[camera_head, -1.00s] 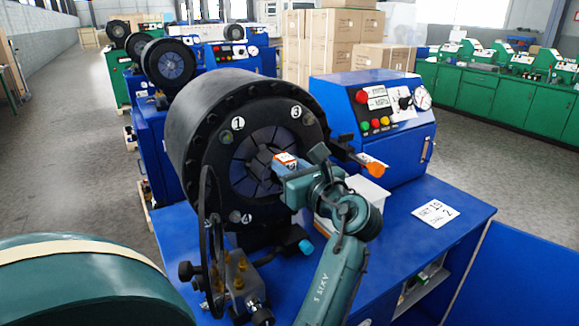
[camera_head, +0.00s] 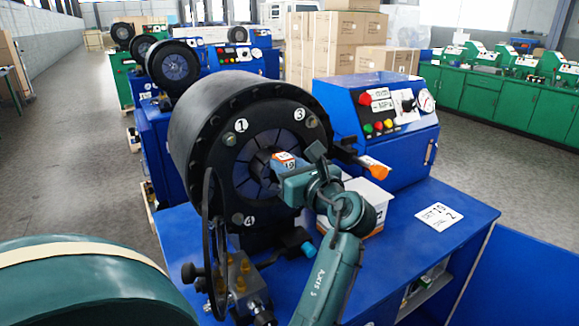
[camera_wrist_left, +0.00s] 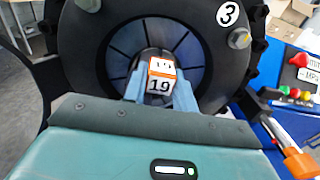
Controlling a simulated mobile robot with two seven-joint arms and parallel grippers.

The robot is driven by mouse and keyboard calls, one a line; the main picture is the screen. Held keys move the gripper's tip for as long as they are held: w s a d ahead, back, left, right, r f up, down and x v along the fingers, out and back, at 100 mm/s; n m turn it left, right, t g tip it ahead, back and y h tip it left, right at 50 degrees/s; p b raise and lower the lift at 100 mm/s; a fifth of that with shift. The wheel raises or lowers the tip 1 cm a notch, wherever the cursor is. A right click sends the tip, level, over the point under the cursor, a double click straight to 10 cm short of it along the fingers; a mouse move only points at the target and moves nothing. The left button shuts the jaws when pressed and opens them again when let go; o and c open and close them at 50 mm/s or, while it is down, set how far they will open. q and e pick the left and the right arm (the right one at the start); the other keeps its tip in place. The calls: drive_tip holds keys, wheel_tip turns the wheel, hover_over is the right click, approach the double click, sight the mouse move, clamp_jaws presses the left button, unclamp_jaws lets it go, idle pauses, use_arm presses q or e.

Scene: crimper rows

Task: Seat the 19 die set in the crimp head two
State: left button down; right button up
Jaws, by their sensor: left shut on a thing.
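The crimp head (camera_head: 243,140) is a large black ring with numbered white discs 1, 3 and 4 and dark wedge segments around its central opening. My left gripper (camera_head: 284,168) is at this opening, shut on the 19 die set (camera_head: 286,158), which has a white and orange tag marked 19. In the left wrist view the die set (camera_wrist_left: 160,76) sits between the blue-grey fingers (camera_wrist_left: 160,88), in line with the middle of the crimp head (camera_wrist_left: 122,40). How deep it is in the opening cannot be told. The right gripper is out of view.
A blue control box (camera_head: 385,122) with buttons and a gauge stands right of the head. An orange-tipped lever (camera_head: 375,169) juts out near my wrist. A white box (camera_head: 365,200) and a card marked 19 and 2 (camera_head: 440,216) lie on the blue bench (camera_head: 462,203).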

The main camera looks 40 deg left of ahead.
sight(279, 153)
use_arm(q)
drive_tip(key=shift+w+a+r, duration=0.25)
drive_tip(key=shift+a+r, duration=0.05)
drive_tip(key=shift+a, duration=0.4)
drive_tip(key=shift+w+a, duration=0.1)
drive_tip(key=shift+a, duration=0.4)
drive_tip(key=shift+w+a, duration=0.15)
drive_tip(key=shift+a, duration=0.3)
drive_tip(key=shift+w+a, duration=0.15)
drive_tip(key=shift+a, duration=0.4)
